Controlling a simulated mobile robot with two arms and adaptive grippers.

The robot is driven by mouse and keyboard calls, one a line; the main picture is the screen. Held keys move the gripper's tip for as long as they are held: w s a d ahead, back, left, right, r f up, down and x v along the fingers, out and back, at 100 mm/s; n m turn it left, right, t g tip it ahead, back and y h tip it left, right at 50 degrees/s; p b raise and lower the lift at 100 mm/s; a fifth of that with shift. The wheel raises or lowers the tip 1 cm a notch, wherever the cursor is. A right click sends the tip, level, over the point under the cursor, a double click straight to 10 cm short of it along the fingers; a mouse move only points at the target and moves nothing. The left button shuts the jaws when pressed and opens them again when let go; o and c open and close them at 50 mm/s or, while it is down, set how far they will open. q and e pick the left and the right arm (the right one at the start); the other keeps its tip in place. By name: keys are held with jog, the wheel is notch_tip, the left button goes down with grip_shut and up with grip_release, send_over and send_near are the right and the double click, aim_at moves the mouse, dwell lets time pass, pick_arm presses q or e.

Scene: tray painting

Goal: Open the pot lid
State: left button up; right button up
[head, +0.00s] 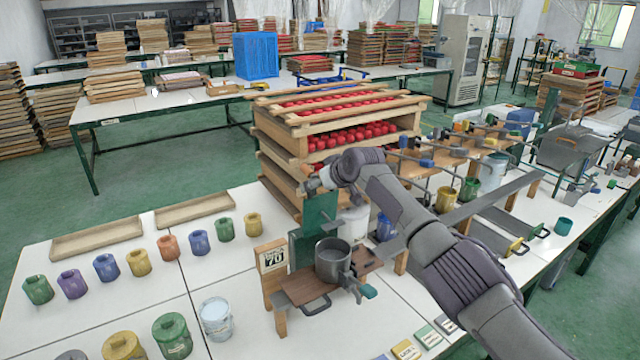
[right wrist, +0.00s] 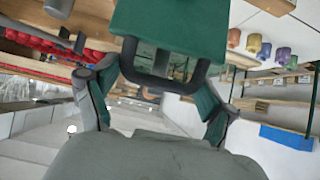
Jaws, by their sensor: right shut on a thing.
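A grey metal pot (head: 333,265) stands on a brown wooden stand (head: 300,288) on the white table, its top uncovered. A flat green lid plate (head: 320,213) is upright just behind the pot. In the right wrist view the green plate (right wrist: 172,22) fills the top, with a dark handle (right wrist: 165,82) on it. My right gripper (head: 322,182) is above the pot, at the upper part of the plate. In the right wrist view my right gripper (right wrist: 160,92) has its fingers on both sides of the handle and is shut on it. My left gripper is not in view.
A wooden rack (head: 275,150) with red items stands close behind the pot. Clamps and tools fill the right side. The white table is clear between the jars.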

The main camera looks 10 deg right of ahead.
jog(key=shift+d+f, duration=0.1)
jog(key=shift+f, duration=0.05)
jog(key=o, duration=1.4)
jog(key=shift+s+d+r, duration=0.1)
jog(key=shift+s+r, duration=0.25)
jog(key=shift+r, duration=0.05)
jog(key=v, duration=1)
jog(key=shift+s+d+r, duration=0.15)
jog(key=shift+s+d, duration=0.1)
jog(key=shift+s, duration=0.1)
